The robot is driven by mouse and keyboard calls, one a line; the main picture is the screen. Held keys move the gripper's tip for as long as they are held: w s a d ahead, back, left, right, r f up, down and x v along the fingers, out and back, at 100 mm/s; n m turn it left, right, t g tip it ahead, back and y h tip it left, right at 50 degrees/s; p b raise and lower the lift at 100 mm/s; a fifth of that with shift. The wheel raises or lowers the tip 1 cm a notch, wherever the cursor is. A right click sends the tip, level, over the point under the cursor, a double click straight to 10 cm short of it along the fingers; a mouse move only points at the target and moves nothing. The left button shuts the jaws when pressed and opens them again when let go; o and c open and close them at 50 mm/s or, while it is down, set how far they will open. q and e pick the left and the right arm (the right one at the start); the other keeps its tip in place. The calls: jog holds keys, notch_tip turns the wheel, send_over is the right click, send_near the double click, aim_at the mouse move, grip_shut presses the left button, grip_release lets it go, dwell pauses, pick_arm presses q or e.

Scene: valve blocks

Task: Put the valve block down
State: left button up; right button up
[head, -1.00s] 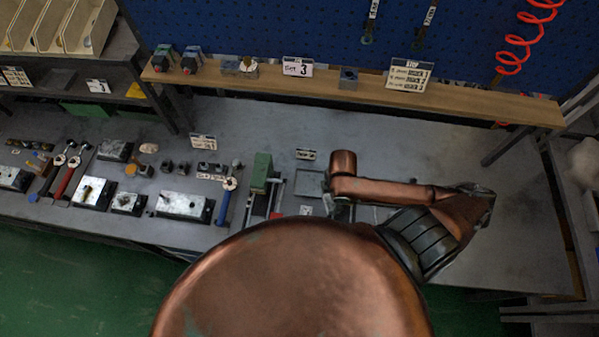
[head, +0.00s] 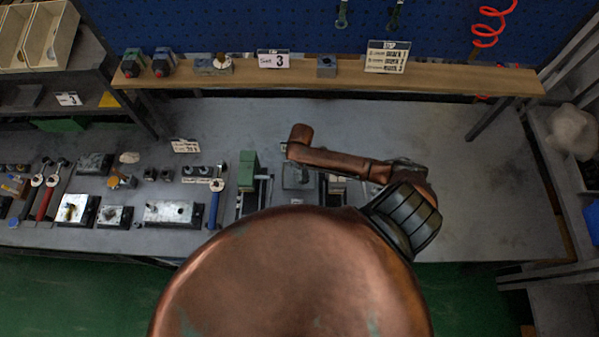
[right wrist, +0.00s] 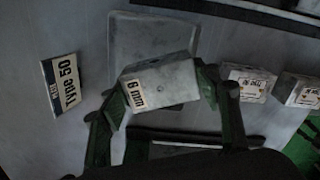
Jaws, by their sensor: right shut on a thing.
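The valve block (right wrist: 168,84) is a grey metal block with a small white label on one end. It shows in the right wrist view between the two dark green fingers of my right gripper (right wrist: 163,88), which is shut on it. The block lies over a flat grey square plate (right wrist: 125,42); I cannot tell whether it touches the plate. In the head view the plate (head: 296,178) is on the bench, partly behind my right arm, and the gripper and block are mostly hidden there. My left gripper is not in view.
Two small labelled blocks (right wrist: 248,82) (right wrist: 298,90) sit to the right. A green vise (head: 248,172) and several tools are left of the plate. The bench's right side (head: 470,190) is clear.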

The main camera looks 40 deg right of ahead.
aim_at(299, 173)
jog(key=shift+w+d+f, duration=0.15)
jog(key=shift+w+f, duration=0.6)
jog(key=shift+f, duration=1.7)
jog(key=shift+f, duration=0.2)
jog(key=o, duration=1.4)
jog(key=shift+r, duration=0.15)
notch_tip(299, 173, up, 12)
jog(key=shift+r, duration=0.1)
jog(key=shift+s, duration=0.1)
